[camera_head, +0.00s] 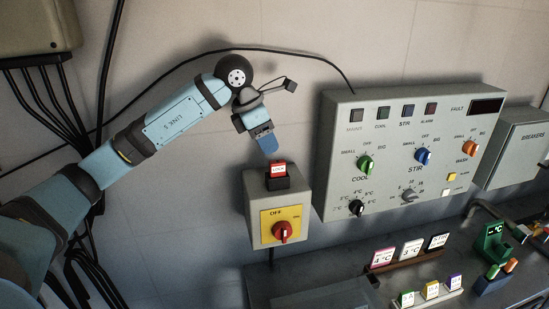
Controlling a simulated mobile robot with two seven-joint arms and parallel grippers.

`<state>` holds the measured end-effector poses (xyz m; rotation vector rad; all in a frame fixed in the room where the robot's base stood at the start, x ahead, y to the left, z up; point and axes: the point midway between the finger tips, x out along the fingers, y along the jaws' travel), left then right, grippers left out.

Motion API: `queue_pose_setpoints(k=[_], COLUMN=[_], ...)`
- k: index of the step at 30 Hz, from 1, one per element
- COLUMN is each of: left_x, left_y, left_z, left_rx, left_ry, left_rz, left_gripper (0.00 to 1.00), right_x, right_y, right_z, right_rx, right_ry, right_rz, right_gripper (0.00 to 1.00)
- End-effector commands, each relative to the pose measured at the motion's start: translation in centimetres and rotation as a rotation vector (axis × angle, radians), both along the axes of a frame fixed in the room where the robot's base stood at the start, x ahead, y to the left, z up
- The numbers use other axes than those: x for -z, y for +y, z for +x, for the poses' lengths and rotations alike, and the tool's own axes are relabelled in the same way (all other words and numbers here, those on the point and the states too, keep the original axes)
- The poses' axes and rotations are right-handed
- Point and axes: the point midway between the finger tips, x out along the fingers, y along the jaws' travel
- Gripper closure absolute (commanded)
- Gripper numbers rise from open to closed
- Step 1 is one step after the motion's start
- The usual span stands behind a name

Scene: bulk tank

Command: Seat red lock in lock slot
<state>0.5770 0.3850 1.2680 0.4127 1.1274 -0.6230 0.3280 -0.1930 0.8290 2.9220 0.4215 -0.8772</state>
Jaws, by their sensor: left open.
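The red lock (278,169) is a small red block with a white label. It stands upright in a black holder (277,182) on top of the grey switch box, which looks like the lock slot; how deep it sits is too small to tell. The switch box (251,209) has a yellow plate marked OFF and a red rotary knob (283,231). My left gripper (269,148) is just above the lock, pointing down, with its fingers apart from it. It is open and holds nothing visible. My right gripper is out of view.
A control panel (330,150) with several coloured knobs is on the wall to the right, beside a breaker box (515,150). Below, a dark bench (320,288) carries label cards in racks (410,262) and a green holder (494,242). Cables hang at left.

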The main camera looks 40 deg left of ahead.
Motion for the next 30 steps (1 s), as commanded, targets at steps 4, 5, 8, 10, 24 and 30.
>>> queue_pose_setpoints(k=[4,5,8,10,24,30], left_x=[-2.6,-2.9,-3.9,-4.3,-4.5,-4.0], left_y=[0.7,0.8,1.1,1.2,1.2,0.5], left_z=[-0.8,-0.9,-1.2,-1.3,-1.4,-1.4], left_rx=[-0.001,-0.001,0.000,0.001,0.000,0.014], left_ry=[-0.003,-0.002,-0.002,-0.001,0.000,0.007], left_rz=[0.001,0.001,0.001,0.001,0.000,-0.025], left_gripper=[0.53,0.53,0.53,0.53,0.53,0.53], right_x=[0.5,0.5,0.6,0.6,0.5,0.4], right_y=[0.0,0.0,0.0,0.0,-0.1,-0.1], right_z=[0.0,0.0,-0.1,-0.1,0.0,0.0], right_rx=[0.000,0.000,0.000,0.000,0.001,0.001], right_ry=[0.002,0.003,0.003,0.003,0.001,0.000], right_rz=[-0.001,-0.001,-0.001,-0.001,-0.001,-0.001], right_gripper=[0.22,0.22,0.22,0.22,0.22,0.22])
